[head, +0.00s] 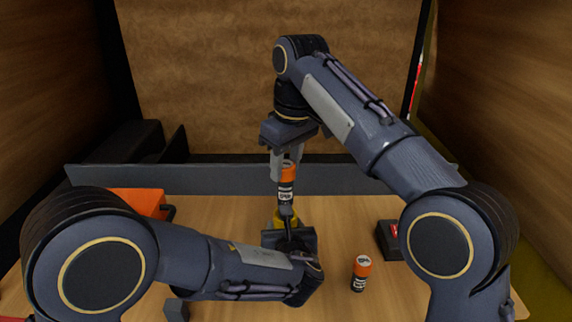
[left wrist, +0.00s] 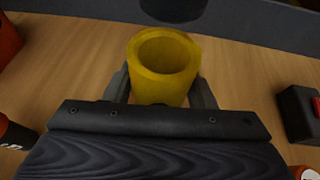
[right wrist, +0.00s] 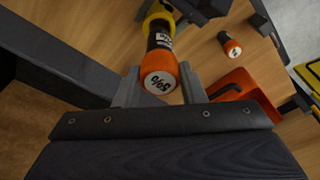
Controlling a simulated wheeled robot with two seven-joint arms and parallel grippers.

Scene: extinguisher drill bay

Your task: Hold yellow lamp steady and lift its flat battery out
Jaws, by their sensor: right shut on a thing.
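The flat battery (head: 287,178), black with an orange end marked "3%" (right wrist: 160,84), is held upright by my right gripper (head: 285,160), which is shut on it. The yellow lamp (left wrist: 163,65) stands upright with its round mouth open; its inside looks empty. The battery's dark lower end (left wrist: 172,10) shows just beyond the lamp, apart from it. My left gripper (left wrist: 161,95) has a finger on each side of the lamp, seemingly touching it. In the head view the left arm hides most of the lamp (head: 278,222).
A loose orange-topped battery (head: 361,272) stands at the right. A black box with red (head: 388,238) sits at the right, an orange case (head: 146,202) at the left. A low grey wall (head: 370,176) runs along the back.

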